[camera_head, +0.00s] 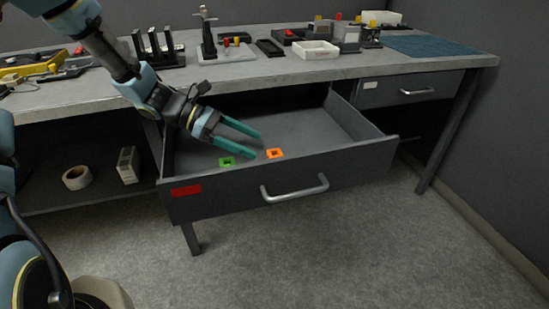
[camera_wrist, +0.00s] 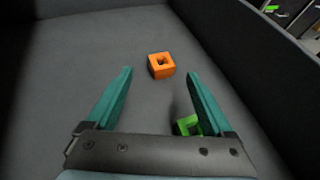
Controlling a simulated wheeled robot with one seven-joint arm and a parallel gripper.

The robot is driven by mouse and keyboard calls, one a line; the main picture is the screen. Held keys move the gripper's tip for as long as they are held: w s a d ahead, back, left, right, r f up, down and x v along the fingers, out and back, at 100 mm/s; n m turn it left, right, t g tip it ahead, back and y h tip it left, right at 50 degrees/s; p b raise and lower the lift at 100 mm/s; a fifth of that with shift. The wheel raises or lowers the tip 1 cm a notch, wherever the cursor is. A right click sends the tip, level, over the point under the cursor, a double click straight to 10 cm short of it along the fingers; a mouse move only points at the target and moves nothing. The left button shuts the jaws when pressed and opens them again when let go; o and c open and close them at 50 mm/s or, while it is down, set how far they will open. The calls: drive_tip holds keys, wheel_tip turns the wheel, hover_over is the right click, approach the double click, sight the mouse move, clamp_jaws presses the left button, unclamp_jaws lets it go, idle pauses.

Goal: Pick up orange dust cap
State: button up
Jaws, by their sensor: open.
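The orange dust cap (camera_head: 274,154) is a small square piece with a hole in its top. It lies on the floor of the open drawer (camera_head: 345,167), near the front wall. In the wrist view the orange cap (camera_wrist: 161,65) sits just beyond and between the fingertips, fully visible. My gripper (camera_head: 258,144) is open and empty, reaching down into the drawer with its teal fingers apart. In the wrist view my gripper (camera_wrist: 160,72) has clear space between its fingers. A green cap (camera_head: 227,162) lies left of the orange one; in the wrist view the green cap (camera_wrist: 187,125) is partly hidden by the right finger.
The drawer's walls surround the caps, and its front has a metal handle (camera_head: 294,189) and a red label (camera_head: 186,190). The workbench top (camera_head: 270,68) above holds tools, a white tray (camera_head: 306,50) and a blue mat (camera_head: 428,46). The drawer floor behind the caps is clear.

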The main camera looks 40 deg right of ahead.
sight(277, 154)
drive_tip(key=x, duration=0.5)
drive_tip(key=shift+s+d+f, duration=0.1)
drive_tip(key=shift+s+d, duration=0.15)
drive_tip(key=shift+c, duration=0.2)
drive_tip(key=c, duration=1.3)
